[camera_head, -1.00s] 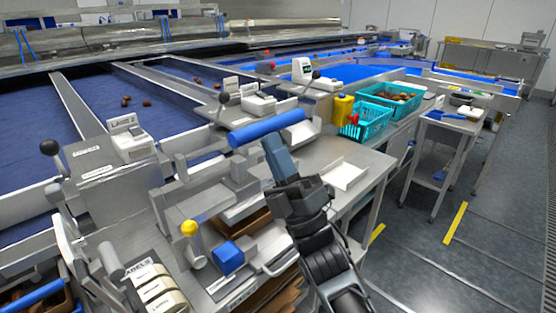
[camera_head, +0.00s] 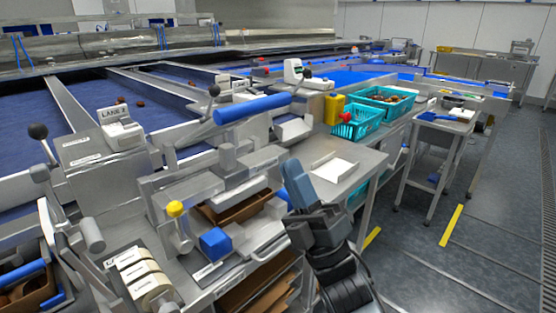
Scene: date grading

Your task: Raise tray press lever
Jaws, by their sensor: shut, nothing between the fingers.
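The press stands on the steel bench in the middle of the head view. Its lever ends in a long blue cylindrical handle (camera_head: 252,108), which sits high, slightly tilted up to the right, on grey arms. Below it, a grey press plate (camera_head: 235,195) is above a brown tray (camera_head: 240,208). My gripper (camera_head: 292,180) is shut and empty. It is to the lower right of the blue handle, with a clear gap in the picture. My gripper hides part of the bench edge.
A yellow-knobbed lever (camera_head: 176,210) and a blue block (camera_head: 215,243) are at the press's front. Label rolls (camera_head: 145,278) are at lower left. The floor at right is open.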

